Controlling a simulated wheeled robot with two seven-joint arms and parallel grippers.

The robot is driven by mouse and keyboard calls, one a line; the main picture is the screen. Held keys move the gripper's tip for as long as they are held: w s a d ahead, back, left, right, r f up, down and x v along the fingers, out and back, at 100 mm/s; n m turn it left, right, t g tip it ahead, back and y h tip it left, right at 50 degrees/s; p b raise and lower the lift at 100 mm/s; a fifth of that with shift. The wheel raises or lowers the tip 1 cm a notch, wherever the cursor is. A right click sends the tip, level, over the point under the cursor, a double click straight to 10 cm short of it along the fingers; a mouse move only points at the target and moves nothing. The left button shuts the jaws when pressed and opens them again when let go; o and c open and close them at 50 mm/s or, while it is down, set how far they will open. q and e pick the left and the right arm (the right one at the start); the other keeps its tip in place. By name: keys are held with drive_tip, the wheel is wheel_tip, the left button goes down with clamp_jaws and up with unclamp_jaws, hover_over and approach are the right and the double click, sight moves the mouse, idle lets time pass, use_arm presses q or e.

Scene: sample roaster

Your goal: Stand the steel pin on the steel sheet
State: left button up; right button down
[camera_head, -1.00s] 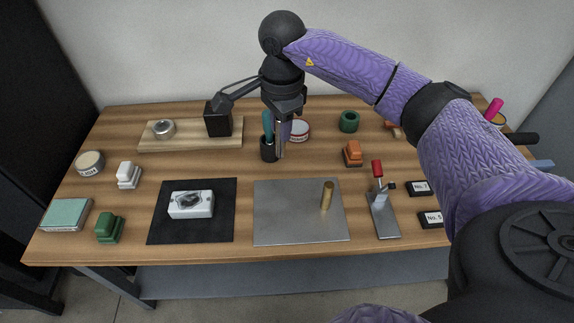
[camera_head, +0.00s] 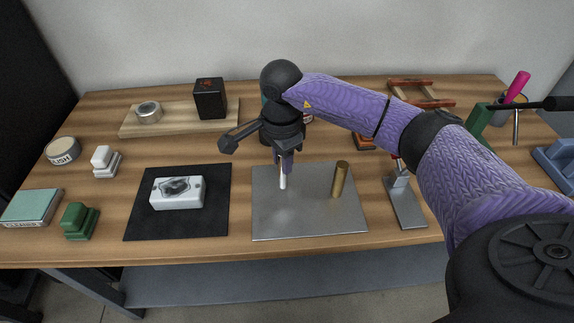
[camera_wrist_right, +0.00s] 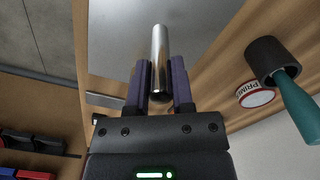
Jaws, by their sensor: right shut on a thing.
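The steel pin (camera_head: 282,179) is a slim, shiny rod held upright in my right gripper (camera_head: 284,163). Its lower part sticks out below the fingers, over the left part of the steel sheet (camera_head: 305,220); I cannot tell whether its end touches the sheet. In the right wrist view the pin (camera_wrist_right: 159,58) sits between the two purple fingers, and its far end points at the grey sheet (camera_wrist_right: 112,35). My left gripper is not in view.
A brass cylinder (camera_head: 340,180) stands on the sheet's right part. A lever tool on a metal base (camera_head: 405,203) stands right of the sheet. A black mat (camera_head: 140,218) with a white box (camera_head: 177,193) lies to the left. The sheet's front part is bare.

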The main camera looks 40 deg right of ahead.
wheel_tip(320, 180, down, 4)
drive_tip(key=shift+f+b, duration=0.1)
drive_tip(key=shift+b, duration=0.6)
drive_tip(key=shift+f, duration=0.15)
drive_tip(key=shift+c, duration=2.4)
unclamp_jaws()
wheel_tip(320, 180, up, 12)
drive_tip(key=p, duration=0.4)
drive_tip(key=shift+p, duration=0.4)
drive_tip(key=shift+r, duration=0.2)
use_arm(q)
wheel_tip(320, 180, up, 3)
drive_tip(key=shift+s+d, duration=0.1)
